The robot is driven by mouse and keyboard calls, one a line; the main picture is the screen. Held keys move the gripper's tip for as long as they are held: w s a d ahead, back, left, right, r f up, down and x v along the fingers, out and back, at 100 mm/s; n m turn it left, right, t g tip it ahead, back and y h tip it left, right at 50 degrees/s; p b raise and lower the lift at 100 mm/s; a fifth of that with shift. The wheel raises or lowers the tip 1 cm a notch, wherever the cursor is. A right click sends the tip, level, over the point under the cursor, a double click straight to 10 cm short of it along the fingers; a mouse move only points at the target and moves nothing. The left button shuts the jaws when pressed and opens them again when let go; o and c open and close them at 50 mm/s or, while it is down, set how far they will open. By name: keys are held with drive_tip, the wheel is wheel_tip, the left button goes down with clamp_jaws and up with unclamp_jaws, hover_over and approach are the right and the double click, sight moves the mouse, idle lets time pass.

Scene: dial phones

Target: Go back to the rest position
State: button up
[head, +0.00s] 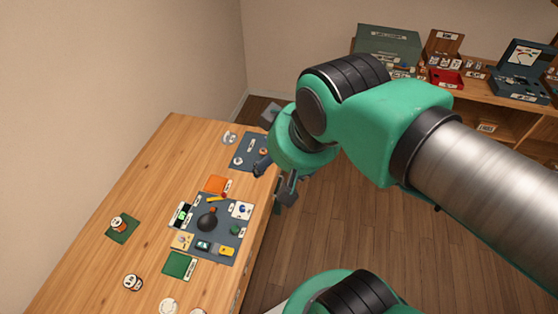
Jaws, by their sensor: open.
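My gripper (275,179) shows near the middle of the head view, partly hidden behind my green wrist. Its two dark fingers are apart, and I see nothing between them. It is over the right edge of the wooden table (150,185), close to a small dark mat (249,151). My green and black arm reaches in from the right side of the view.
A larger dark mat (217,252) on the table holds a dark rounded object (207,220) and several small items. Green mats (180,265) and round items (132,282) lie nearby. A shelf (485,97) with boxes stands at the back right. Wooden floor (335,225) is clear between.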

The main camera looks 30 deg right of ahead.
idle(0.3)
wheel_tip(320, 180, down, 7)
drive_tip(key=b, duration=0.7)
idle(1.1)
